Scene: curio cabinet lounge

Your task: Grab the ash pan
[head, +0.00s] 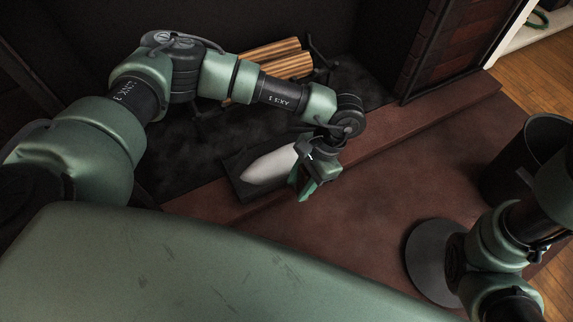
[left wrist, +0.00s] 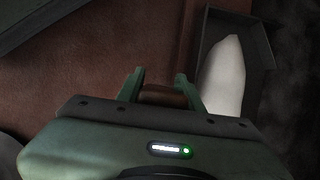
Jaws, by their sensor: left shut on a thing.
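The ash pan (head: 233,168) is a dark, shallow rectangular tray with a pale, smooth heap of ash (head: 268,168) in it. It lies at the front of the hearth; in the left wrist view the pan (left wrist: 259,45) is at the upper right. My left gripper (head: 304,186) is at the pan's right end in the head view. Its two green fingers (left wrist: 160,84) are shut on a brown bar between them, which looks like the pan's handle. My right arm shows at the right edge, but its gripper is out of view.
Logs (head: 275,58) lie on a dark grate in the fireplace behind my left arm. A raised reddish edge (head: 400,135) runs along the hearth. A dark cylindrical bucket (head: 520,165) stands at the right. The reddish hearth between is mostly clear.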

